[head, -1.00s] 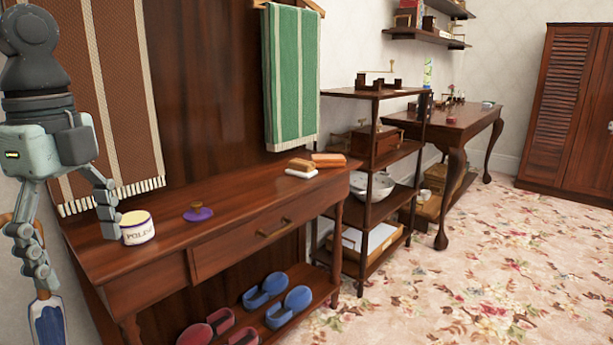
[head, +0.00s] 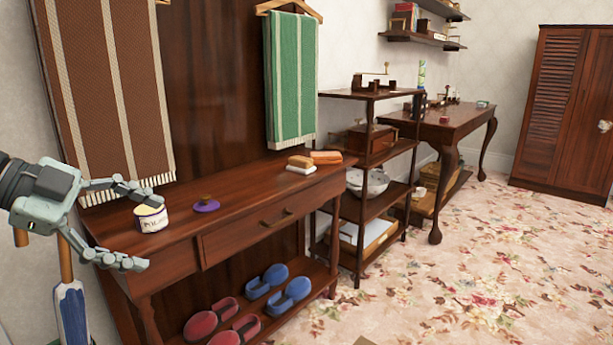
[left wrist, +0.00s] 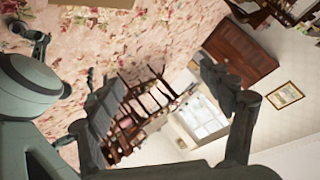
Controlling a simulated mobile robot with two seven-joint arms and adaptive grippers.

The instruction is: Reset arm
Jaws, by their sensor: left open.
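My left gripper (head: 150,236) is open and empty at the left of the head view, fingers pointing right. Its fingers stand wide apart in the left wrist view (left wrist: 158,92). A cream polish tin (head: 152,220) stands upright on the wooden side table (head: 250,212). The upper finger overlaps the tin's top edge in the picture; I cannot tell whether they touch. A purple lid with a knob (head: 206,206) lies on the table to the right of the tin.
Brushes (head: 302,165) lie at the table's far end. Red slippers (head: 202,325) and blue slippers (head: 290,293) sit on its lower shelf. Towels hang behind, one brown (head: 105,85), one green (head: 290,85). A shelf stand (head: 365,95) is beyond. The flowered carpet at right has free room.

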